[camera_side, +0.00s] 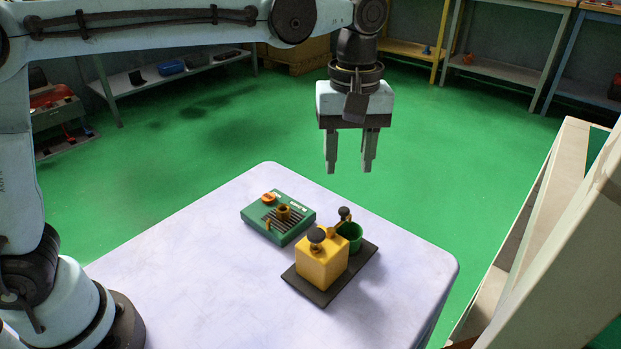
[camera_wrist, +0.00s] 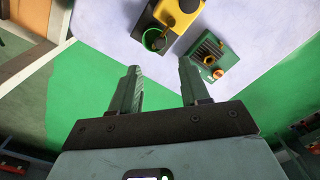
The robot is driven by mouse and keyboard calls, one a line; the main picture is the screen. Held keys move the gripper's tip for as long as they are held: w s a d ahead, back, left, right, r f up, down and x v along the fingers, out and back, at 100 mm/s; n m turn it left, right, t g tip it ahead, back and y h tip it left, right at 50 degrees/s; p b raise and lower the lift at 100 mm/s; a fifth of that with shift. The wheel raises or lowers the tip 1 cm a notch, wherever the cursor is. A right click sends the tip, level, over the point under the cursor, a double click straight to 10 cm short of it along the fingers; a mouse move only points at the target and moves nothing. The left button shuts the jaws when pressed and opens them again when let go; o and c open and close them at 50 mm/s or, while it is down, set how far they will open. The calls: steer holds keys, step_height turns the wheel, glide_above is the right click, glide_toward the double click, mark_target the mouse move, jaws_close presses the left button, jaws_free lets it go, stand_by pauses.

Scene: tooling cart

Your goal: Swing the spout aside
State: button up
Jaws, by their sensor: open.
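A yellow block (camera_side: 320,262) with a dark knob on top stands on a dark base plate (camera_side: 318,292) on the cart top. A short yellow spout (camera_side: 332,231) reaches from the block toward a green cup (camera_side: 350,238), with a small dark knob (camera_side: 345,213) near its end. In the wrist view the block (camera_wrist: 196,20) and the green cup (camera_wrist: 153,41) show at the top, the spout partly hidden by its knob. My gripper (camera_side: 350,168) is open and empty, pointing down, well above the cup and touching nothing. Both fingers (camera_wrist: 160,68) show in the wrist view.
A green box (camera_side: 279,218) with an orange knob and a brass-coloured fitting sits left of the block. The pale cart top (camera_side: 200,285) is bare elsewhere. A light wooden frame (camera_side: 545,235) stands at the right, apart from the cart.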

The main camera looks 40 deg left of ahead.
mark_target(344, 209)
step_height(344, 209, down, 9)
steer(key=shift+r, duration=0.1)
stand_by(0.3)
steer(key=shift+c, duration=0.4)
jaws_close()
